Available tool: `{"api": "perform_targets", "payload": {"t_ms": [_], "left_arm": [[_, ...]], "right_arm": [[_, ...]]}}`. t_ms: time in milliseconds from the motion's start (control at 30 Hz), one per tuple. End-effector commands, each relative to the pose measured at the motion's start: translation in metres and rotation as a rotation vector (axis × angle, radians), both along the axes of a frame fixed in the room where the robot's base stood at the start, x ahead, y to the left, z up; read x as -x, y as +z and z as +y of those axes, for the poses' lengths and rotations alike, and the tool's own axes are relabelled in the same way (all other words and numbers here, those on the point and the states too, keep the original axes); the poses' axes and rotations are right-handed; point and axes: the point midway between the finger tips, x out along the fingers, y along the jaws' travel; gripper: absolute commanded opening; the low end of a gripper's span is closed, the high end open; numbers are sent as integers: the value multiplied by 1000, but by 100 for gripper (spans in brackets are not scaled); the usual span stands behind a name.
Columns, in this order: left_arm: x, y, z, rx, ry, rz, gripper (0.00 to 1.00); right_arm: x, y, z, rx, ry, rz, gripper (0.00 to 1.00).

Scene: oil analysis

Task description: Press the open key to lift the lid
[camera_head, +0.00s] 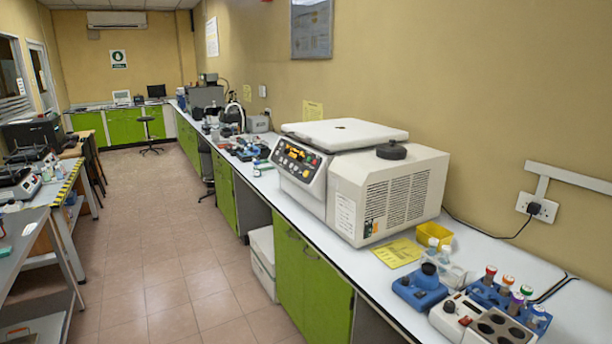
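A large cream benchtop machine (390,192), which looks like a centrifuge, stands on the white counter right of centre. Its flat lid (345,134) lies level on top and looks closed. A dark control panel (297,158) with small coloured keys and a display is on its front left face. The keys are too small to tell which one is the open key. A dark round knob or cap (391,151) sits on top beside the lid. Neither of my grippers is in the picture.
The white counter (300,222) runs along the right wall over green cabinets (312,284). A blue device (420,288), a yellow box (433,233) and a rack of coloured-cap tubes (510,297) stand to the right. The tiled floor (165,235) is clear. Benches line the left.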

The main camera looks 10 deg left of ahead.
Motion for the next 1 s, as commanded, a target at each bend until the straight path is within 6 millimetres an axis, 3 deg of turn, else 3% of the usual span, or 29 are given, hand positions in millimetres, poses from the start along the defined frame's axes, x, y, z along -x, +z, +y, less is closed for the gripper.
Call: {"api": "perform_targets", "payload": {"t_ms": [167,467,1000], "left_arm": [[0,0,0,0,0,0,50],[0,0,0,0,0,0,0],[0,0,0,0,0,0,0]], "right_arm": [[0,0,0,0,0,0,50],[0,0,0,0,0,0,50],[0,0,0,0,0,0,50]]}}
